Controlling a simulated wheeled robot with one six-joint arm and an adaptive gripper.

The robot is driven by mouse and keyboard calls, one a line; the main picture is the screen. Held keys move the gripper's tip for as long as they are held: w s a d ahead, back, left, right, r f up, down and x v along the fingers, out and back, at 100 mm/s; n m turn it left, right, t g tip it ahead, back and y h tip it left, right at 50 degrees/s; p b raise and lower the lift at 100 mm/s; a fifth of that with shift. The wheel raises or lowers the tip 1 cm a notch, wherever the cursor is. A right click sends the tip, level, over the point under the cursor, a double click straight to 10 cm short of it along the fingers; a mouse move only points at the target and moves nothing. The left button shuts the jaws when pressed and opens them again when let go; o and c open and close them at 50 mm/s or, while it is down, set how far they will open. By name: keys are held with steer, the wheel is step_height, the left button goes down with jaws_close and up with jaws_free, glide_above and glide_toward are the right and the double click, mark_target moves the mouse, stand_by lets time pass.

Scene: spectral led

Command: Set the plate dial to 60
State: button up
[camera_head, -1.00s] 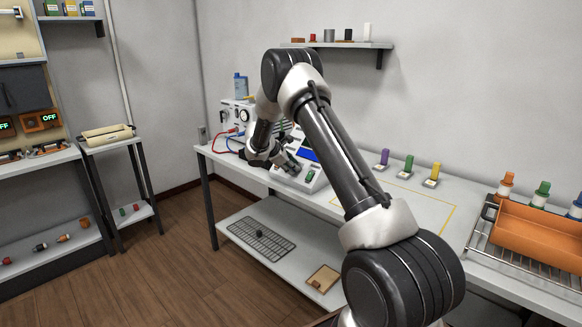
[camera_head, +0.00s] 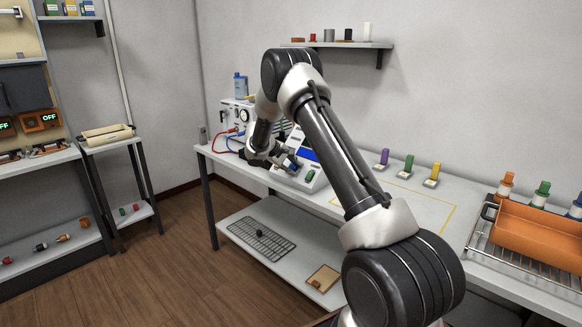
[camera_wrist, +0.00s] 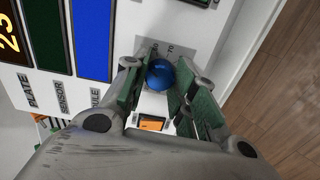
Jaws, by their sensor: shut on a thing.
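An orange "25" (camera_wrist: 8,35) shows beside the label PLATE (camera_wrist: 27,91); SENSOR and a partly hidden label follow. My gripper (camera_wrist: 160,80) is shut on a round blue knob (camera_wrist: 161,73), one finger on each side. Scale figures, one reading 70, sit just beyond it. Which label the knob belongs to I cannot tell. In the head view my gripper (camera_head: 287,163) hides part of the panel.
A white power unit (camera_head: 236,113) with red and blue leads stands behind my wrist. Purple, green and yellow knobbed pieces (camera_head: 409,164) stand further right. An orange tray (camera_head: 540,232) sits on a rack at the right. The outlined bench area (camera_head: 432,208) is clear.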

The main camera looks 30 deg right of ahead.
steer(key=m, duration=0.5)
steer(key=shift+m, duration=0.4)
steer(key=shift+f, duration=0.1)
stand_by(0.3)
steer(key=o, duration=1)
steer(key=shift+o, duration=0.2)
steer(key=v, duration=1.2)
